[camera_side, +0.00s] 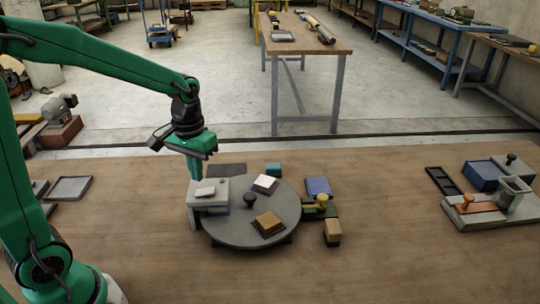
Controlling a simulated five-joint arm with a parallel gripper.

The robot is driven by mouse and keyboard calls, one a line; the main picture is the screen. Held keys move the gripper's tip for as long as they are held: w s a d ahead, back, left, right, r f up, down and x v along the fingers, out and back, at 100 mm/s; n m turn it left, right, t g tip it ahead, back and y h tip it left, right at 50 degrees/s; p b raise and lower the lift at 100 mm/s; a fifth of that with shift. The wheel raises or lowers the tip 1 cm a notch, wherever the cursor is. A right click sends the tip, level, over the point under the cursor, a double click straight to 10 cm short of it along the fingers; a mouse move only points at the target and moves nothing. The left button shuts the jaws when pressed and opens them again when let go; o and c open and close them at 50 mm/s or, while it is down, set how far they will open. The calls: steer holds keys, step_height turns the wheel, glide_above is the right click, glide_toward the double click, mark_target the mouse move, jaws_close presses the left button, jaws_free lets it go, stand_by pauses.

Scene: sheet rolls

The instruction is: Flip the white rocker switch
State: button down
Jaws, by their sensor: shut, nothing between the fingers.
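A white rocker switch (205,191) sits on top of a pale grey box (222,184) at the left of the round grey turntable (232,233). Which way the rocker is tilted is too small to tell. My gripper (196,179) points down with its teal fingers shut and empty. The fingertips are at the back left of the pale box, close to the rocker. I cannot tell whether they touch the box or hang behind it.
The turntable also bears a black knob (250,201), a tan block (268,223) and a white-topped purple block (265,184). The front of the table is clear.

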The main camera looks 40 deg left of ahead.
mark_target(199, 192)
steer(key=shift+r, duration=1.65)
steer(key=shift+s+r, duration=0.1)
steer(key=s+d+r+m+t, duration=0.1)
steer(key=s+r+t, duration=0.1)
steer(key=s, duration=0.4)
steer(key=s+d+r+m+t, duration=0.1)
steer(key=s+r+m+t, duration=0.1)
steer(key=s, duration=0.4)
steer(key=shift+r+t, duration=0.8)
steer(key=shift+r, duration=0.15)
